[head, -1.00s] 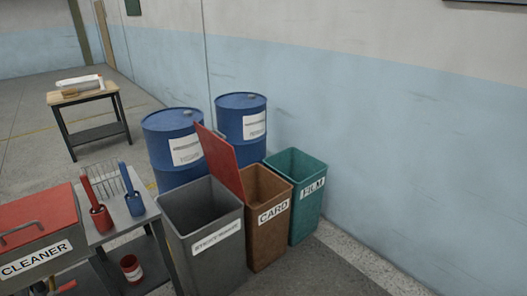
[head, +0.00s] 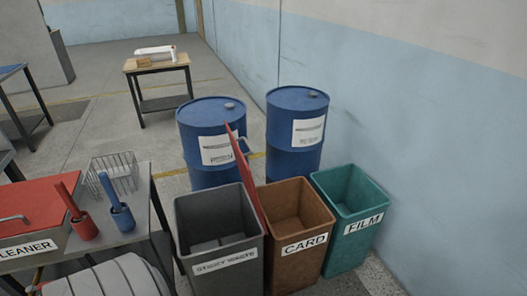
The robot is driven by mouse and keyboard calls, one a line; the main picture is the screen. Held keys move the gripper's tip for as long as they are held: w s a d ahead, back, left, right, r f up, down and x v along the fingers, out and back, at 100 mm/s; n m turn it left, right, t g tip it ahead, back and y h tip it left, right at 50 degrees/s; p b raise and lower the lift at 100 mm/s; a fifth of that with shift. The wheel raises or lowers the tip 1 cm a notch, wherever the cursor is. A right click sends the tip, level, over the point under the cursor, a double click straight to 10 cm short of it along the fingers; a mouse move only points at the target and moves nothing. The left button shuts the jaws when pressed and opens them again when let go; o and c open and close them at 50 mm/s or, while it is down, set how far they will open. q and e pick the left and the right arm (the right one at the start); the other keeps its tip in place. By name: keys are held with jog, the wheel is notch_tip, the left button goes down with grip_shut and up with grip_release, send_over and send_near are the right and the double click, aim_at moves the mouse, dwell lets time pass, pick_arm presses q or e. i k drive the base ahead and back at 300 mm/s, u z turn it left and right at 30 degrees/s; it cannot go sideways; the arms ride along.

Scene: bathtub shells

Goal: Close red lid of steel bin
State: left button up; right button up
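The steel bin (head: 228,262) stands in the lower middle of the head view, a grey square bin with a white label on its front. Its red lid (head: 251,182) stands open and upright along the bin's right edge, seen nearly edge-on, with a handle (head: 241,144) on its right face. The bin's opening is clear, and its inside looks mostly empty. Neither of my grippers shows in the head view.
A brown CARD bin (head: 290,262) and a green FILM bin (head: 349,246) stand close on the right. Two blue drums (head: 212,135) (head: 297,125) stand behind. At left, a table (head: 140,214) holds the red-topped CLEANER box (head: 32,215), brush holders and a wire basket (head: 113,173).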

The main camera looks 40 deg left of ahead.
aim_at(251, 175)
jog(key=u, duration=0.4)
jog(key=i, duration=0.85)
jog(key=u, duration=1.35)
jog(key=i, duration=0.5)
jog(key=u, duration=0.4)
